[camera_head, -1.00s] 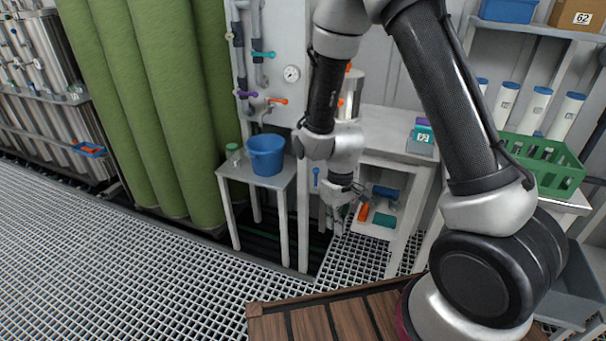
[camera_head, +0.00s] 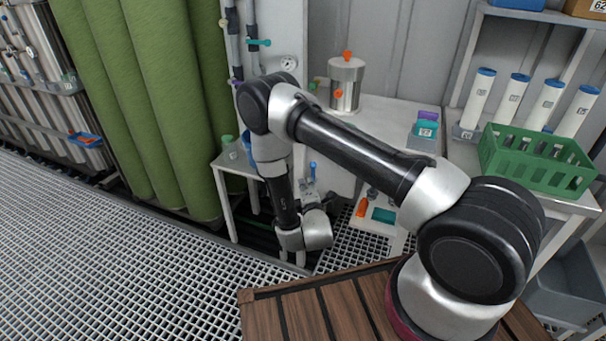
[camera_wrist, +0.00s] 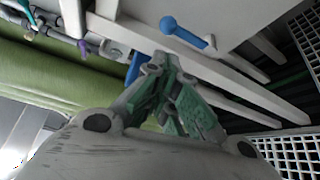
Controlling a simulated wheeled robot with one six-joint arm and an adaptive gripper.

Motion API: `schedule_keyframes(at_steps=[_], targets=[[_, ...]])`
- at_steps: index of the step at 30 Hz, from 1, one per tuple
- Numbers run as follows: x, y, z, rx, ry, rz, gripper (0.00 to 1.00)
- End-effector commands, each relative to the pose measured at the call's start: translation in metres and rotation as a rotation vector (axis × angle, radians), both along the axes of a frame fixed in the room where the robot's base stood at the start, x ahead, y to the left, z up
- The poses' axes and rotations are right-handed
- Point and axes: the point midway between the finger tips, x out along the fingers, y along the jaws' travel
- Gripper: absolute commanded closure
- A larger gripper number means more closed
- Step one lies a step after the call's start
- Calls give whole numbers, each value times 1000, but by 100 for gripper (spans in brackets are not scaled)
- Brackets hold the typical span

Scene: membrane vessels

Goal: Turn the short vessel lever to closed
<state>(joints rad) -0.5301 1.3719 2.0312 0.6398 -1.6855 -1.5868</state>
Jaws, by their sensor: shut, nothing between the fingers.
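A short steel vessel (camera_head: 345,86) stands on the white bench, with one orange lever (camera_head: 347,56) on top and another orange lever (camera_head: 338,94) on its side. Lower, by the bench front, is a blue lever (camera_head: 313,168); I cannot tell which lever the task means. A blue handle (camera_wrist: 185,32) shows in the wrist view beyond my fingertips, apart from them. My gripper (camera_wrist: 163,66) is shut and empty, its green-padded fingers together. In the head view my gripper (camera_head: 312,190) is partly hidden by my wrist, low in front of the bench.
A small table (camera_head: 228,164) at left holds a blue bucket, mostly hidden by my arm. Pipes with teal and purple levers rise behind it. A green crate (camera_head: 535,160) and white cylinders stand right. Bins and an orange item lie under the bench. Grating floor (camera_head: 150,260) is open at left.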

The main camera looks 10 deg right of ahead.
Motion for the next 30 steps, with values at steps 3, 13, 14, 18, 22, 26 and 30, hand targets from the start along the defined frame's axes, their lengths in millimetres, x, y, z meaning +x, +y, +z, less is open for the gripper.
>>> schedule_keyframes(at_steps=[3, 13, 14, 18, 22, 26, 30], targets=[[14, -2, -1, 0, -2, -1, 100], [72, -9, -7, 2, 0, -1, 100], [76, -9, -7, 2, 1, 0, 100], [90, -10, -9, 1, 2, 0, 100], [96, -10, -9, 1, 1, 1, 100], [96, -10, -10, 1, 2, 2, 100], [96, -10, -10, 1, 2, 2, 100]])
